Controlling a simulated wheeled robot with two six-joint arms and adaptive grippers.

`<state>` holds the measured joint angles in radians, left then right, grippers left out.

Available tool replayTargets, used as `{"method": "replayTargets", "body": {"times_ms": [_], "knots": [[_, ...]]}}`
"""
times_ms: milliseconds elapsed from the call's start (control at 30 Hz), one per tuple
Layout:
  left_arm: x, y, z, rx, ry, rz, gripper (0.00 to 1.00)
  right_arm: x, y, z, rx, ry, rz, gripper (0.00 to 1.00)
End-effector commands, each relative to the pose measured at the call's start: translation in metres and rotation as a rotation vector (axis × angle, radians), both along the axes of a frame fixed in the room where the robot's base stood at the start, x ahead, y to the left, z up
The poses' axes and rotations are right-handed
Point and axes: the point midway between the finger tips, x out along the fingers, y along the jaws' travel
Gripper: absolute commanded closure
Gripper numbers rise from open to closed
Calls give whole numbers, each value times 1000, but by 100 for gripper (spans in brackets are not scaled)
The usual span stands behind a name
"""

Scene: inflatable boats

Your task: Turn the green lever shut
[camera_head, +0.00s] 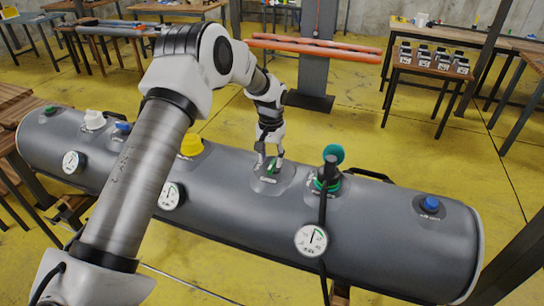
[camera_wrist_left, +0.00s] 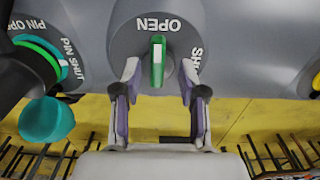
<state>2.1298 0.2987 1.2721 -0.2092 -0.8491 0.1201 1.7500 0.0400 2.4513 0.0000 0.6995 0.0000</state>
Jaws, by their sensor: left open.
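The green lever (camera_wrist_left: 157,62) stands on a grey round patch of the grey inflatable tube (camera_head: 380,240). In the left wrist view its long side runs up the picture, one end towards the word OPEN; SHUT is printed to the right. In the head view the lever (camera_head: 270,174) shows small beneath my gripper. My left gripper (camera_head: 268,163) is above it, fingers pointing down. In the left wrist view my left gripper (camera_wrist_left: 158,82) is open, one finger on each side of the lever, with a gap on both sides. My right gripper is out of view.
A valve with a teal ball knob (camera_head: 333,153) and hose stands just right of the lever; the knob (camera_wrist_left: 46,121) also shows in the left wrist view. Gauges (camera_head: 311,240), a yellow cap (camera_head: 191,146) and a blue cap (camera_head: 431,203) sit along the tube.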

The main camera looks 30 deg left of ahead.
Motion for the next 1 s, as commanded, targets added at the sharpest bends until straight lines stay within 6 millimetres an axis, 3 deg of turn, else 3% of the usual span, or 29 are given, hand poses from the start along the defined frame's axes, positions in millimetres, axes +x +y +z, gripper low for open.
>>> {"method": "replayTargets", "body": {"times_ms": [133, 333, 367, 467, 500, 1000], "knots": [[0, 0, -14, 0, 1, 0, 58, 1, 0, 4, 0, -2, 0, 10], [0, 0, -16, 0, -1, 0, 58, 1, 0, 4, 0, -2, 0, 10], [0, 0, -16, 0, -1, 0, 62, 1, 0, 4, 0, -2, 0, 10], [0, 0, -15, 0, -1, 0, 97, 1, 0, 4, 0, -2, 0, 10], [0, 0, -15, 0, -1, 0, 100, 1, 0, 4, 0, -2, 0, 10], [1, 1, -16, 1, -3, -56, 100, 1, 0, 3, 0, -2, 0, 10]]}}
